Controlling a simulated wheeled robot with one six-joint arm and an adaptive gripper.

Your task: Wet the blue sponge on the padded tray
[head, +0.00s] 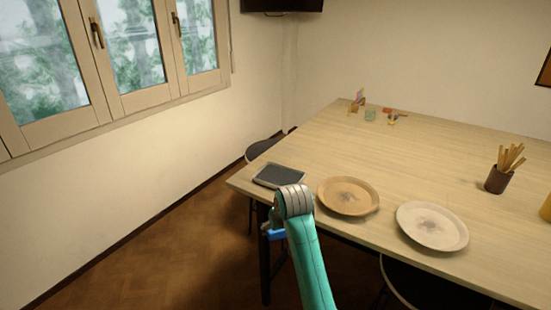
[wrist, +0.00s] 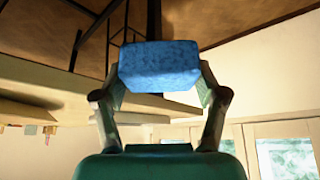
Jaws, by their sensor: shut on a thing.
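The blue sponge (wrist: 160,66) is held between the two fingertips of my gripper (wrist: 160,88) in the wrist view. In the head view the sponge (head: 275,234) shows as a small blue patch beside my arm, and most of my gripper is hidden behind the arm. Gripper and sponge appear off the table's near left edge, with floor behind them. A dark, flat padded tray (head: 280,176) with a light rim lies at the table's left corner; no sponge shows on it.
The wooden table (head: 330,145) carries a tan plate (head: 347,196), a paler plate (head: 432,226) and a dark cup of wooden tools (head: 497,178). A dark chair (head: 262,148) stands behind the tray. The table's middle is clear.

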